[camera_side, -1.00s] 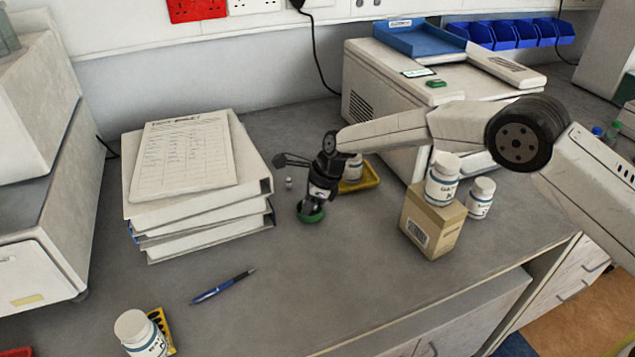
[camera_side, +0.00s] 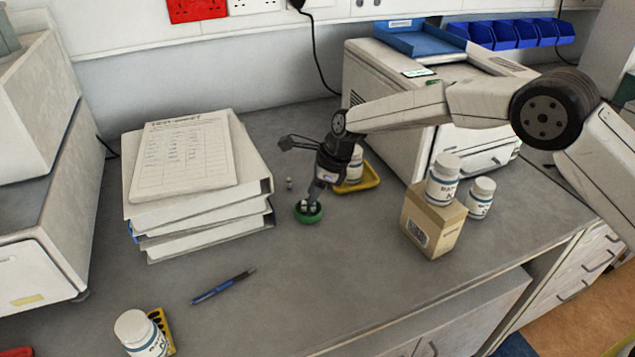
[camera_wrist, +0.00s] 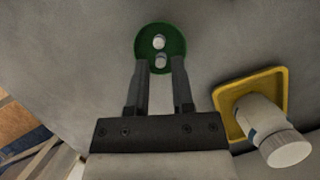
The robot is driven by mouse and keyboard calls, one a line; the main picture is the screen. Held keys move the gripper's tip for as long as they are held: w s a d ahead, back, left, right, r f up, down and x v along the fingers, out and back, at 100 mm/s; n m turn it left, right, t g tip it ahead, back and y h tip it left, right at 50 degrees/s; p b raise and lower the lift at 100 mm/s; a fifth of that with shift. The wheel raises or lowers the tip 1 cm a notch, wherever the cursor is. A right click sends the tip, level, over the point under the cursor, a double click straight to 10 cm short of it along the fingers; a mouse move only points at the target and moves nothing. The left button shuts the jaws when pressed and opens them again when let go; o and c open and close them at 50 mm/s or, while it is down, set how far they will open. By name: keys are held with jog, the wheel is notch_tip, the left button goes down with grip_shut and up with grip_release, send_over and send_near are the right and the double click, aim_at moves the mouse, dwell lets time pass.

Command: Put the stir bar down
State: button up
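A small round green dish (camera_side: 309,216) sits on the bench. In the wrist view the green dish (camera_wrist: 178,40) holds two small white pieces, a far one (camera_wrist: 159,42) and a near one (camera_wrist: 160,61). I cannot tell for sure which is the stir bar. My gripper (camera_side: 316,190) is tilted downward just above the dish. In the wrist view my gripper (camera_wrist: 159,66) has its fingers apart, with clear gaps beside the near white piece, and appears empty.
A yellow tray (camera_side: 371,177) with a white bottle (camera_side: 356,165) is close to the right of my gripper. Stacked binders (camera_side: 200,210) stand at left. A cardboard box (camera_side: 434,222) with a bottle on top is at right.

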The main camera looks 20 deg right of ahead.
jog(key=v, duration=0.7)
jog(key=shift+d+r, duration=0.15)
jog(key=shift+r, duration=0.2)
jog(key=shift+d, duration=0.1)
jog(key=s+d+r+n+t+h, duration=0.2)
jog(key=s+d+n, duration=0.4)
jog(key=d, duration=0.5)
jog(key=s+d+r+n+t+h, duration=0.1)
jog(key=s+d+r+n, duration=0.25)
jog(key=d+n, duration=0.55)
jog(key=s+d+f+n+g, duration=0.1)
jog(key=s+f+n, duration=0.2)
jog(key=s, duration=0.7)
jog(key=s+d+f+n+g+h, duration=0.1)
jog(key=s+f+n, duration=0.3)
jog(key=s, duration=0.6)
jog(key=shift+n, duration=0.3)
